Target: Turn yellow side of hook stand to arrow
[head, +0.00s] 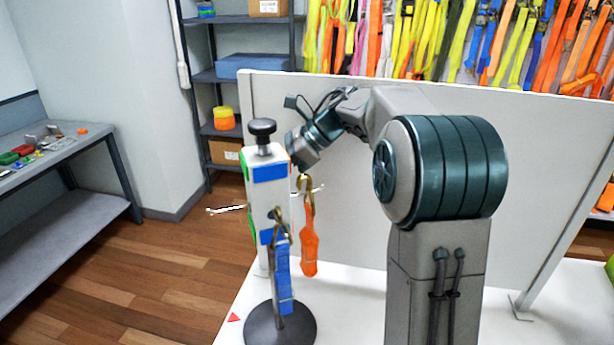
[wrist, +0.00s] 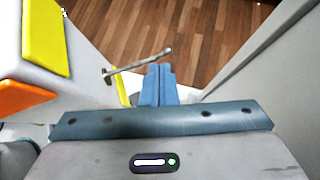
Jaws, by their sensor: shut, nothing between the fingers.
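The hook stand (head: 282,212) is a white post with a black top knob (head: 263,131) and a round dark base (head: 262,328). In the head view a blue-marked side faces me and green shows at its left edge. A red arrow (head: 234,317) lies left of the base. My gripper (wrist: 158,84) is shut and empty, beside the yellow side and close to a metal peg (wrist: 140,62); whether they touch I cannot tell. In the head view its fingertips are hidden.
A blue strap (head: 283,275) and an orange strap (head: 309,242) hang from the stand's pegs. Another peg (head: 228,209) sticks out left. A white panel (head: 340,215) stands behind my arm. The white tabletop (head: 350,310) is bare right of the base.

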